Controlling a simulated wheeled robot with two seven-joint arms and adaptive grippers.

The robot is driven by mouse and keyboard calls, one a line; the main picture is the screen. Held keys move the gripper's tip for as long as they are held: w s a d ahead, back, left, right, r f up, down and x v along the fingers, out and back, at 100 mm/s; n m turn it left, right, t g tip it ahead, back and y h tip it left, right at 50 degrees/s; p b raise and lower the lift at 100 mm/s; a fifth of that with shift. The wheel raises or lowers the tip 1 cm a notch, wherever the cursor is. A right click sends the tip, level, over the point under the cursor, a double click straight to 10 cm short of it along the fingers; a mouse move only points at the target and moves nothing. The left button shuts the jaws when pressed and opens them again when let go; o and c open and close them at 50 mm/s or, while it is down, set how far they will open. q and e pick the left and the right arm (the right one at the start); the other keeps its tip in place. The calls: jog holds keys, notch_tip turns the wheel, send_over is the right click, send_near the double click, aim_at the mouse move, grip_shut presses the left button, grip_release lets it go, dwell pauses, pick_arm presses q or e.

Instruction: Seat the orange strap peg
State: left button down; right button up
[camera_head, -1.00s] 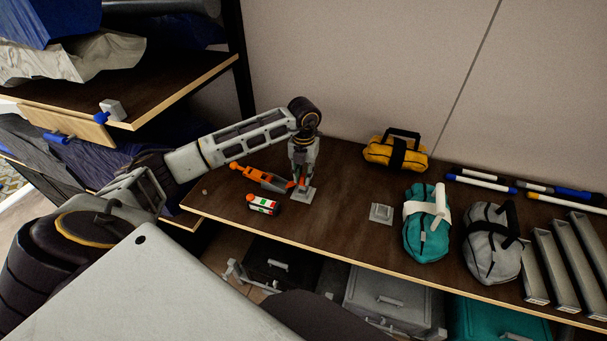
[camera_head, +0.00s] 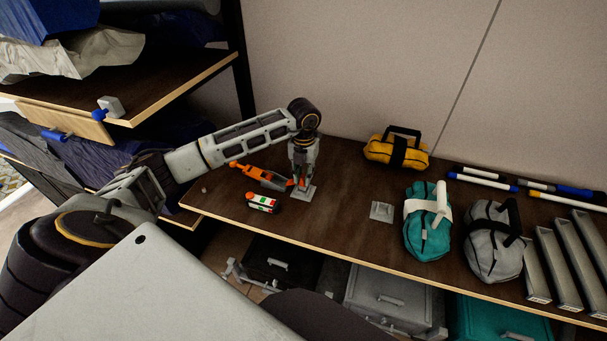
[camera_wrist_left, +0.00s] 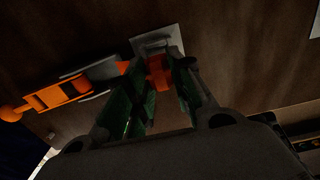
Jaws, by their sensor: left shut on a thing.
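My left gripper (camera_head: 302,182) points down over the left part of the shelf and is shut on the orange strap peg, whose visible part shows between the fingers in the left wrist view (camera_wrist_left: 157,72). A grey square base plate (camera_head: 308,193) lies right at the fingertips; it also shows in the left wrist view (camera_wrist_left: 160,40). The peg's lower end is at the plate, but I cannot tell whether it is in it. An orange and grey strap tool (camera_head: 258,176) lies just left of the gripper. My right gripper is not in view.
A second grey plate (camera_head: 381,211) sits empty to the right. Teal (camera_head: 427,235), grey (camera_head: 490,245) and yellow (camera_head: 396,152) bags stand further right and behind. The shelf's front edge is close.

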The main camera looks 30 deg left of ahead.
pick_arm(q)
jog(key=shift+f+b, duration=0.65)
jog(key=shift+f, duration=0.35)
dwell(0.4)
jog(key=c, duration=1.2)
grip_release()
jog(key=shift+o, duration=0.2)
jog(key=shift+r, duration=0.15)
notch_tip(320, 180, up, 12)
jog(key=shift+f, duration=0.2)
